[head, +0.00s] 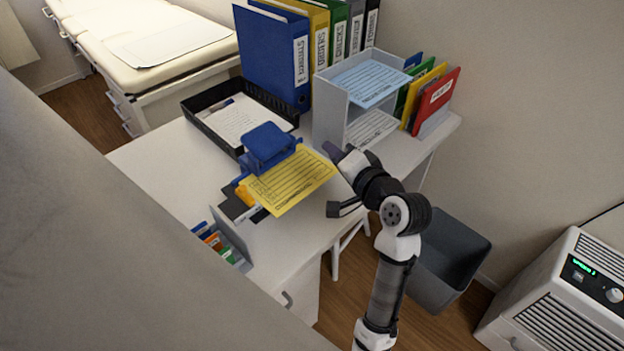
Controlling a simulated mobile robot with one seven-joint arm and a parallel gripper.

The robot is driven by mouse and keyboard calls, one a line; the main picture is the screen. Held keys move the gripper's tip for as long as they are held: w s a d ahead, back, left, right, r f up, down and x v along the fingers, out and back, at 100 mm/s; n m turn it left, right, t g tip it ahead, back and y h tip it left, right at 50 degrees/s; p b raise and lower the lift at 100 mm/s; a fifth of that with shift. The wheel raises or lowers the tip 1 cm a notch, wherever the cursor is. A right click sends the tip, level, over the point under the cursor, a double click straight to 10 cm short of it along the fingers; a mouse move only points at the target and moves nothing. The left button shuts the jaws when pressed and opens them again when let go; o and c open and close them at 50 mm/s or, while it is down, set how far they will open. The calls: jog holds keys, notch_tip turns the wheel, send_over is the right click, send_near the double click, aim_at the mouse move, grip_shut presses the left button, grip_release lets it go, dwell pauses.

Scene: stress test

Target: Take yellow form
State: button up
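The yellow form (291,181) is a printed sheet near the front edge of the white desk (165,165). Its upper left edge lies at a blue device (267,146), which looks like a hole punch or clamp. Whether the device grips the sheet, I cannot tell. The form's free end points right. My gripper (333,181) is open at that right end, one finger above it and one below it in the picture. The form's right corner shows close to the gap between the fingers. Whether they touch it is unclear. Nothing is visibly held.
A black tray (190,108) with white paper stands behind. A grey shelf (330,110) holds a blue sheet (371,82). Ring binders (268,55) line the wall; coloured folders (434,98) stand at right. A grey bin (450,255) is on the floor beside the desk.

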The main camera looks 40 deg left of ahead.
aim_at(310, 192)
jog(key=s+d+f+m+g+h, duration=0.15)
jog(key=s+d+f+g, duration=0.3)
jog(key=f, duration=0.45)
jog(key=shift+m, duration=0.45)
jog(key=b+x, duration=0.1)
jog(key=x, duration=0.2)
jog(key=b+x, duration=0.1)
jog(key=x, duration=0.2)
jog(key=b+x, duration=0.2)
jog(key=x, duration=0.1)
jog(key=shift+w+r, duration=0.15)
jog(key=shift+w, duration=0.15)
jog(key=shift+c, duration=0.5)
grip_shut()
jog(key=shift+r+p, duration=0.2)
jog(key=shift+p, duration=0.45)
jog(key=shift+f, duration=0.1)
jog(key=shift+d, duration=0.1)
